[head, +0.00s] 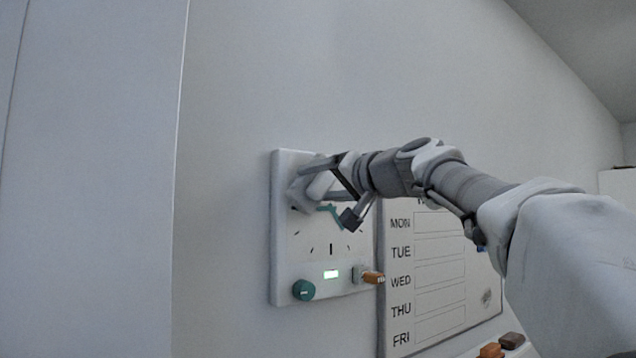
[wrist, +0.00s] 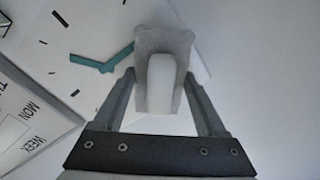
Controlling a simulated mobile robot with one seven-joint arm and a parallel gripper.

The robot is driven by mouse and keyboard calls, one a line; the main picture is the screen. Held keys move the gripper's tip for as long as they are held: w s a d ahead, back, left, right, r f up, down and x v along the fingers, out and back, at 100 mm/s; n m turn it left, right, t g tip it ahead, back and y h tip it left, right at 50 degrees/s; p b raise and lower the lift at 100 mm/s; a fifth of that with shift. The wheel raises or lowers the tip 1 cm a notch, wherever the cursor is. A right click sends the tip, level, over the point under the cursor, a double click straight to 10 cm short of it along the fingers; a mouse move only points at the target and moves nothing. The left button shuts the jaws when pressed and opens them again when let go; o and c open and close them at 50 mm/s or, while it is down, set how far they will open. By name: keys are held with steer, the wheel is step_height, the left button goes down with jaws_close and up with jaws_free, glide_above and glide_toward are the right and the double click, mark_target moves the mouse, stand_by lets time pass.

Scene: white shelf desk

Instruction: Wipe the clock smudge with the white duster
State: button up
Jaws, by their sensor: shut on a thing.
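The white clock panel (head: 285,255) hangs on the wall, with dark tick marks and teal hands; its face also shows in the wrist view (wrist: 60,60). My gripper (head: 328,190) is at the upper part of the clock face. It is shut on the white duster (head: 299,196), which shows in the wrist view (wrist: 163,82) as a pale handle on a grey pad between the fingers. The pad is at the clock face's upper left in the head view; whether it touches the face I cannot tell. No smudge shows on the clock; the duster and gripper hide part of the face.
A weekday board (head: 440,270) with a grey smudge (head: 487,297) hangs to the right. Brown blocks (head: 511,340) lie at the lower right.

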mark_target(334, 187)
steer(key=shift+p+x, duration=0.45)
steer(key=shift+x, duration=0.65)
stand_by(0.5)
steer(key=shift+w+d, duration=0.5)
steer(key=shift+d, duration=0.35)
steer(key=shift+w+d, duration=0.55)
steer(key=shift+d, duration=0.25)
steer(key=shift+w+d, duration=0.55)
steer(key=shift+d, duration=0.2)
steer(key=shift+w+d, duration=0.6)
steer(key=shift+d, duration=0.1)
steer(key=shift+s+a+b, duration=0.3)
steer(key=shift+s+a, duration=0.4)
steer(key=shift+a, duration=0.35)
steer(key=shift+s+a+b, duration=0.3)
steer(key=shift+s+a, duration=0.45)
steer(key=shift+a, duration=0.35)
steer(key=shift+s+a+b, duration=0.3)
steer(key=shift+s+a, duration=0.4)
steer(key=shift+a, duration=0.35)
steer(key=b+v, duration=0.3)
steer(key=v, duration=0.1)
steer(key=shift+s+d+f, duration=0.1)
steer(key=shift+s+d, duration=0.55)
steer(key=shift+s, duration=0.2)
